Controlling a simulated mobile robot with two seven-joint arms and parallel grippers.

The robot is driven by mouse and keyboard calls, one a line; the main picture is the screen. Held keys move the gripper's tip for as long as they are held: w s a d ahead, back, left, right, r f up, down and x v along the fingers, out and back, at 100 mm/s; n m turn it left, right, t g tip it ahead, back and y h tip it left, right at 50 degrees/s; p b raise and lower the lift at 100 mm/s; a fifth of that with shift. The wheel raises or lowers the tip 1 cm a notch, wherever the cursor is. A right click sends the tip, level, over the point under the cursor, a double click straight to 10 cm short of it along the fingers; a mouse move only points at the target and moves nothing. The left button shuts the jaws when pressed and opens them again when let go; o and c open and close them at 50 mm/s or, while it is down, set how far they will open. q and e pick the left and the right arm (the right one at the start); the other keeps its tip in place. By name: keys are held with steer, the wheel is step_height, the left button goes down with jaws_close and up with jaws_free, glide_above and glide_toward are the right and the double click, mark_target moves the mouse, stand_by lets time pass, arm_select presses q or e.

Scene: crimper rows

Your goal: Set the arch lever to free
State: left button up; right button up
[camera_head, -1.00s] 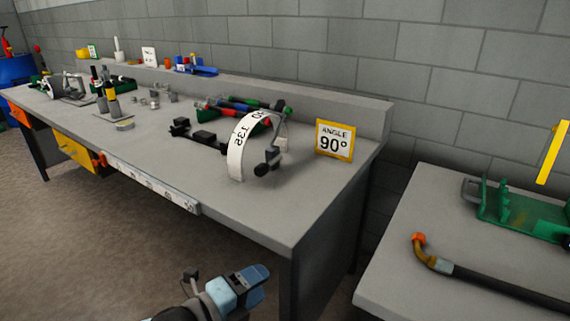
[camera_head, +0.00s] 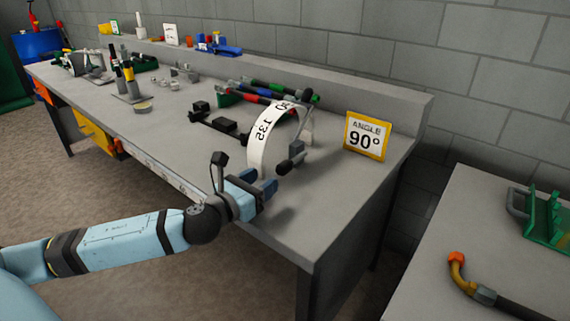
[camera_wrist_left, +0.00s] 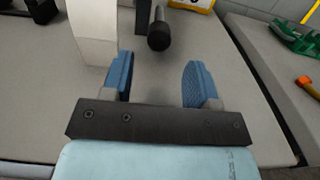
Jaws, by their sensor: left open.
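The arch (camera_head: 268,138) is a white curved band with dark markings, standing on the bench near its right end. A lever with a black grip (camera_head: 291,164) sticks out at the arch's right side, low and toward the front. My left gripper (camera_head: 266,188) is open and empty, just in front of the arch and the grip. In the left wrist view the black lever grip (camera_wrist_left: 159,37) lies ahead, beyond and between the two blue fingers (camera_wrist_left: 160,80), apart from them. The white arch (camera_wrist_left: 93,30) stands close by the left finger. My right gripper is not in view.
A yellow-framed "ANGLE 90°" sign (camera_head: 367,137) stands right of the arch. Black clamp parts (camera_head: 217,123) and coloured-grip tools (camera_head: 262,93) lie left of and behind it. A second bench (camera_head: 450,220) holds a bent hose (camera_head: 480,290). The front right bench corner is clear.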

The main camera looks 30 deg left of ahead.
mark_target(279, 169)
arm_select(q)
steer(key=w, duration=0.8)
steer(key=shift+w+d, duration=0.4)
steer(key=shift+c, duration=0.4)
jaws_close()
